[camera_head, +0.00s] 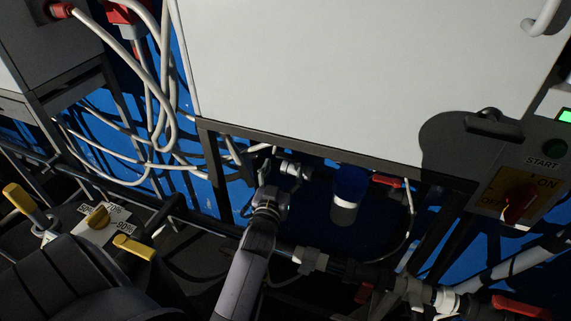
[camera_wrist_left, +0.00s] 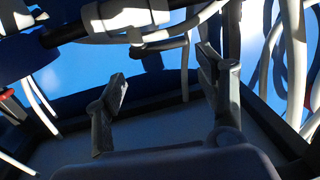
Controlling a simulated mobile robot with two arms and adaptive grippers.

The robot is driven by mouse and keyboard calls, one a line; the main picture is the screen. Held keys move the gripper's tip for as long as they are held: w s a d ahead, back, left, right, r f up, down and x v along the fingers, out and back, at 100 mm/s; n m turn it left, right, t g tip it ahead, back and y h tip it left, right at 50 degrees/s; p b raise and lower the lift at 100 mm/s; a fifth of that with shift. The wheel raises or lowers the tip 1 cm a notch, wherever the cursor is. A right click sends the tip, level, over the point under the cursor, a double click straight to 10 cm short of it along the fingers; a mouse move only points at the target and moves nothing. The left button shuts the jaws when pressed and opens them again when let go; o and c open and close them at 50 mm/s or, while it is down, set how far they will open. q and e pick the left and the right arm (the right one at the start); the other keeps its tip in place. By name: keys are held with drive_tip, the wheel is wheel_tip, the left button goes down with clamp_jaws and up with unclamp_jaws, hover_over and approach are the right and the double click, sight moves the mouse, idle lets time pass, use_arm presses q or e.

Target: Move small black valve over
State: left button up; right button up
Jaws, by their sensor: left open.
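My left gripper (camera_head: 264,172) reaches up under the edge of the large white cabinet in the head view. In the left wrist view its two fingers (camera_wrist_left: 163,68) are spread apart with nothing held between them. A small dark piece (camera_wrist_left: 150,57), possibly the small black valve, hangs below a pipe with pale fittings (camera_wrist_left: 125,18) and shows beyond the gap between the fingers. I cannot tell its exact shape or whether a finger touches it. In the head view the valve is not clearly visible in the shadow near the gripper. My right gripper is not in view.
The white cabinet (camera_head: 350,70) overhangs the work area. A blue and white cylinder (camera_head: 346,195) and a red-handled valve (camera_head: 386,180) are to the right. Pale hoses (camera_head: 150,90) loop at left. Yellow handles (camera_head: 133,247) stand lower left. A switch panel (camera_head: 520,190) is at right.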

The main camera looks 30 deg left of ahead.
sight(288, 159)
use_arm(q)
drive_tip(key=shift+o, duration=0.6)
drive_tip(key=shift+w+f, duration=0.2)
drive_tip(key=shift+f, duration=0.4)
drive_tip(key=shift+o, duration=0.7)
drive_tip(key=shift+w+a, duration=0.1)
drive_tip(key=shift+w, duration=0.05)
drive_tip(key=shift+o, duration=0.7)
drive_tip(key=shift+w+a+r, duration=0.1)
drive_tip(key=shift+w+r, duration=0.1)
drive_tip(key=shift+w, duration=0.1)
drive_tip(key=shift+p+x, duration=0.35)
drive_tip(key=shift+x, duration=2.8)
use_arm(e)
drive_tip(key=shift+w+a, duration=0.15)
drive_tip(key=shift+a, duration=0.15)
